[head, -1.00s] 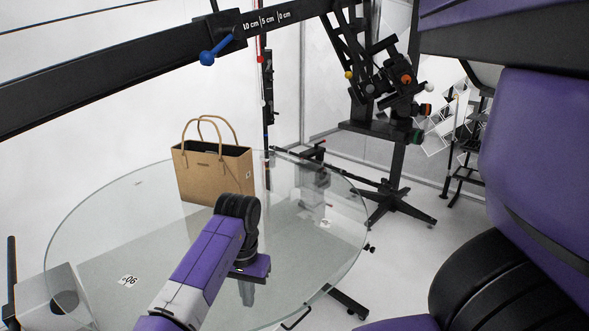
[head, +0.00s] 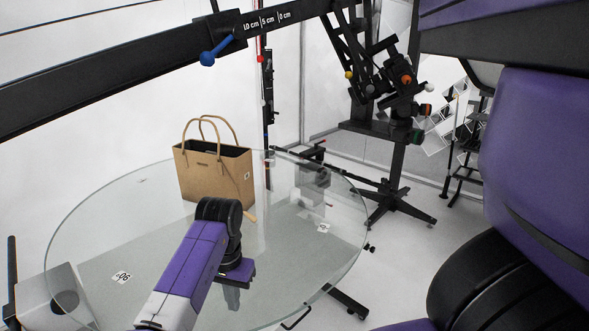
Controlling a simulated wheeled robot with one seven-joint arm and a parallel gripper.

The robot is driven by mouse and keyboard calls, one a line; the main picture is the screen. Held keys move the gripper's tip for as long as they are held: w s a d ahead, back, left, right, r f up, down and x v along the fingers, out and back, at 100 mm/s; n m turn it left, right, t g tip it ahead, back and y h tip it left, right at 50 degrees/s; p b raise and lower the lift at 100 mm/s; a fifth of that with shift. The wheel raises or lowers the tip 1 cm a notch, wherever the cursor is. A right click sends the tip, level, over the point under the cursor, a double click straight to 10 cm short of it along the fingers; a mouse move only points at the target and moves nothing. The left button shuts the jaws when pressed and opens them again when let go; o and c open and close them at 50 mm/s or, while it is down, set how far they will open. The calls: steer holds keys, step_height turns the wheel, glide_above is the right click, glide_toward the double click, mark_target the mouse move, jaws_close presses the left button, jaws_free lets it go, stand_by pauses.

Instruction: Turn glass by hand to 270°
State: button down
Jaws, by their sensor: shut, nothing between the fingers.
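The round glass turntable plate (head: 300,250) lies flat across the lower left of the head view. A white sticker marked 90° (head: 121,277) is on its left part. Another small white sticker (head: 323,228) is on its right part, too small to read. A brown paper bag (head: 215,180) with two handles stands upright on the far part of the glass. My purple arm reaches in from the bottom. My gripper (head: 238,271) points down at the near middle of the glass, apart from the bag. Its fingertips are mostly hidden, so contact with the glass cannot be told. It is shut and empty.
A black boom (head: 110,80) with a centimetre scale crosses above the glass. A black camera stand (head: 392,170) stands behind it on the right. A pale block (head: 50,295) is at the lower left rim.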

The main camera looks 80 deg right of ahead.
mark_target(202, 315)
steer(key=shift+w+a, duration=0.3)
steer(key=shift+w, duration=0.2)
steer(key=shift+w+a, duration=0.25)
steer(key=shift+w, duration=0.25)
steer(key=shift+w+a+f, duration=0.15)
steer(key=shift+w+a, duration=0.3)
steer(key=shift+w, duration=0.35)
steer(key=shift+w+a+f, duration=0.1)
steer(key=shift+w+a, duration=0.3)
steer(key=shift+w, duration=0.35)
steer(key=shift+w+a, duration=0.4)
steer(key=shift+w, duration=0.45)
steer(key=shift+w+a, duration=0.3)
steer(key=shift+w, duration=0.5)
steer(key=shift+w+a+r, duration=0.1)
steer(key=shift+w+a, duration=0.2)
steer(key=shift+w, duration=0.6)
steer(key=shift+w+a+r, duration=0.1)
steer(key=shift+w+a, duration=0.15)
steer(key=shift+w, duration=0.65)
